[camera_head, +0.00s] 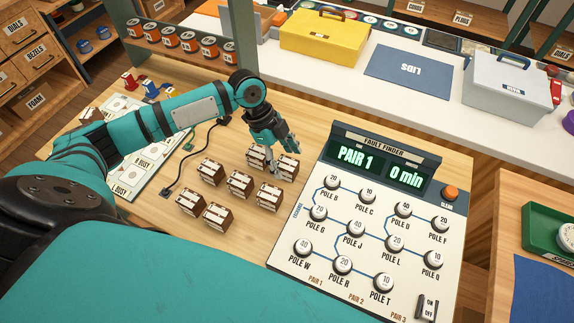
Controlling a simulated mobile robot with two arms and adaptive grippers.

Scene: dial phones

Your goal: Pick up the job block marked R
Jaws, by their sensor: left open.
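Several job blocks, brown with white tops, stand in a cluster on the wooden table (140,225). Their marks are too small to read, so I cannot tell which one is R. My left gripper (283,160) is open over the far right end of the cluster. Its fingers are at the far right block (288,167) and beside the block (257,158) to its left, partly covering both. I cannot tell whether they touch. Nearer blocks, such as the right one (269,199), the middle one (240,183) and the left one (188,204), are clear of the gripper. My right gripper is not in view.
A fault finder panel (300,240) with several dials, reading PAIR 1 and 0 min, stands right of the blocks. A mat (150,165) marked L BUSY and R BUSY lies left. A rack of orange spools (170,39) stands behind. A black cable (190,160) crosses the table.

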